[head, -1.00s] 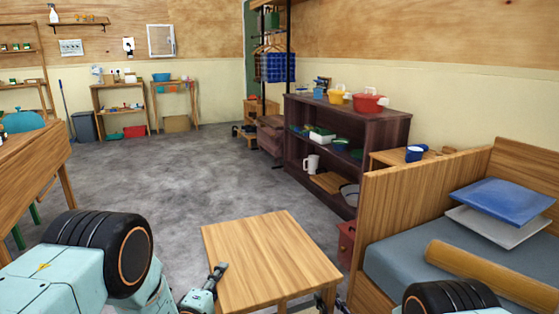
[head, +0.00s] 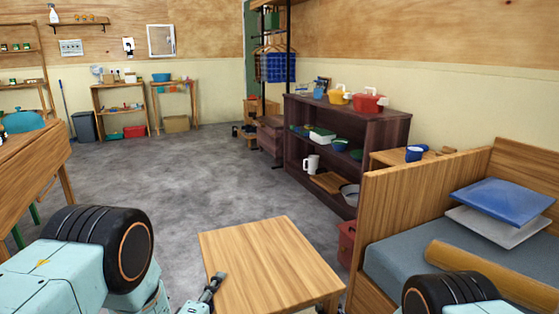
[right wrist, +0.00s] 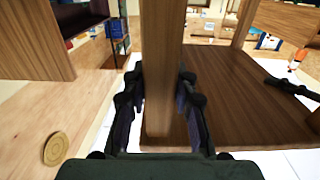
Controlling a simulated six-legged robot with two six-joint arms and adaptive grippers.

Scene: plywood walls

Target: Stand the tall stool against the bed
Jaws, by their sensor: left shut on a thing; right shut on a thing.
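The tall stool (head: 270,265) has a square, light wooden top and stands in front of me at the bottom centre of the head view. The bed (head: 405,220), with its wooden end board and grey mattress, is to its right; a narrow gap shows between top and board. My left gripper (head: 215,285) is shut on the stool's left side. My right gripper (right wrist: 160,105) is shut around a wooden leg of the stool (right wrist: 160,50) in the right wrist view. The stool's lower legs are out of the head view.
A red bin (head: 346,243) stands behind the stool, by the bed board. A dark shelf (head: 345,125) with bowls and a mug runs along the right wall. A wooden table (head: 35,150) is at the left. The grey floor (head: 165,175) between is open.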

